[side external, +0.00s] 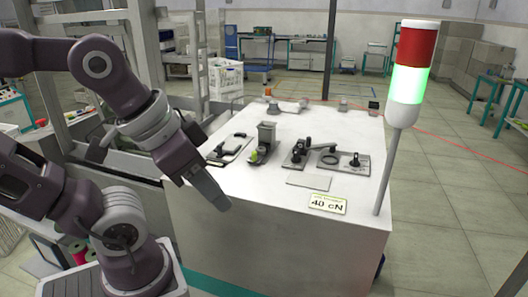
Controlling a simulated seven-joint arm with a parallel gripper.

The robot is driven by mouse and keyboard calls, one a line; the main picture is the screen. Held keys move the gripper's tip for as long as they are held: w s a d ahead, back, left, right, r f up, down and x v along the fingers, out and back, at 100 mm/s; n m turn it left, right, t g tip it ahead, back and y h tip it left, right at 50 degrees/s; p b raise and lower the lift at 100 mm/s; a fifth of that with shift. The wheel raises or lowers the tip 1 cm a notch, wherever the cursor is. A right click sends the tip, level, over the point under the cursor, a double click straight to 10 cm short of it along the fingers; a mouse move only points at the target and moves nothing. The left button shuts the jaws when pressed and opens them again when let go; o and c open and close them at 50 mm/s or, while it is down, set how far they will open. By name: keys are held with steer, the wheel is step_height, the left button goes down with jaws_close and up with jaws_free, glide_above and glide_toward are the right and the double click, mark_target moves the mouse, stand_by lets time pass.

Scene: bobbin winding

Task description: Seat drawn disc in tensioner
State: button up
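My gripper (218,198) hangs at the end of my arm, over the left front edge of the white worktable (250,215). It looks like one grey block from this side, so its finger opening cannot be made out. No disc shows clearly in it. A row of small devices stands beyond it to the right. One is a plate with a dark ring (328,158) and a small black knob (355,161). Left of it is a dark clamp-like device (299,151). Which of these is the tensioner, and where the disc lies, I cannot tell at this size.
An upright grey device with a yellow-green part (255,155) and a flat black device (229,148) stand further left. A blank grey plate (309,182) and a "40 cN" card (328,204) lie in front. A signal tower (407,85), lit green, rises at right.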

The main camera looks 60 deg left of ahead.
steer(key=shift+o, duration=0.4)
steer(key=shift+o, duration=0.8)
steer(key=w+a+r+n+g, duration=0.1)
steer(key=w+a+r+n, duration=0.2)
steer(key=w, duration=0.5)
steer(key=shift+w+a+r+g, duration=0.15)
steer(key=shift+a+r+g, duration=0.25)
steer(key=shift+a+r, duration=0.25)
steer(key=n+g, duration=0.4)
steer(key=n, duration=0.2)
glide_toward(261, 148)
steer(key=shift+f, duration=3.75)
steer(key=c, duration=0.8)
steer(key=shift+r, duration=2.55)
steer(key=shift+c, duration=0.3)
steer(key=shift+d, duration=0.1)
